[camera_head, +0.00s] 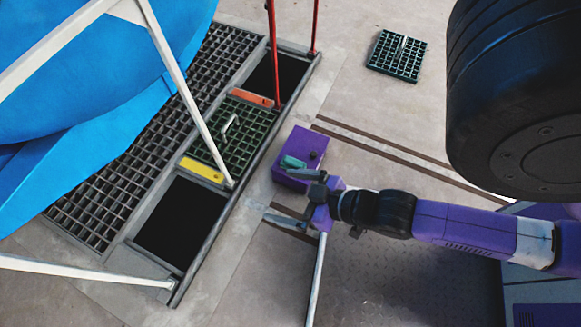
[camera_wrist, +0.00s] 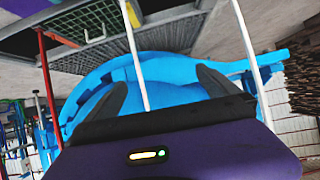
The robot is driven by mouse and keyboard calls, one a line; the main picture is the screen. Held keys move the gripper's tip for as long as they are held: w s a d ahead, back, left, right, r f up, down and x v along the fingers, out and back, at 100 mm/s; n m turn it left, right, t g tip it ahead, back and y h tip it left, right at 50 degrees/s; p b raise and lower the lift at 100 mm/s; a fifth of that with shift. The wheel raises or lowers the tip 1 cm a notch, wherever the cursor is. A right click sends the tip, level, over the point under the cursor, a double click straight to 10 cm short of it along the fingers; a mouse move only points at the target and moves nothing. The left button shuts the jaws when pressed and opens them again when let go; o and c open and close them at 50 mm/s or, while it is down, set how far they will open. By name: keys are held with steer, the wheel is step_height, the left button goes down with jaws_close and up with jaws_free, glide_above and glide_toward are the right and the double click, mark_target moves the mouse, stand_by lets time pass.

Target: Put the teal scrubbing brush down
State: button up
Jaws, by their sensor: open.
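The teal scrubbing brush (camera_head: 292,162) appears small in the head view, on the top of a purple box (camera_head: 306,142) that stands beside the floor grating. My gripper (camera_head: 279,196) is just below the brush in the picture, with its two fingers spread apart. The upper finger shows close to the brush; I cannot tell whether they touch. In the wrist view my gripper (camera_wrist: 160,92) shows both dark fingers wide apart with nothing held between them. The brush is not visible in the wrist view.
A floor pit with dark openings (camera_head: 181,225) and a green grate (camera_head: 235,138) lies left of the box. White bars (camera_head: 185,90) and red posts (camera_head: 273,50) stand there. A loose green grate (camera_head: 397,55) lies at the back. A large blue body (camera_head: 90,90) fills the upper left.

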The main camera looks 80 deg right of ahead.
steer(key=s+a+r+n+t+y, duration=0.1)
steer(key=a+r, duration=0.2)
steer(key=r, duration=0.3)
steer(key=s+a+r+n+t+y, duration=0.1)
steer(key=a+r+t, duration=0.1)
steer(key=r, duration=0.5)
steer(key=shift+a+r+n, duration=0.3)
steer(key=shift+a+n, duration=0.1)
steer(key=shift+a, duration=0.45)
steer(key=shift+s+r, duration=0.1)
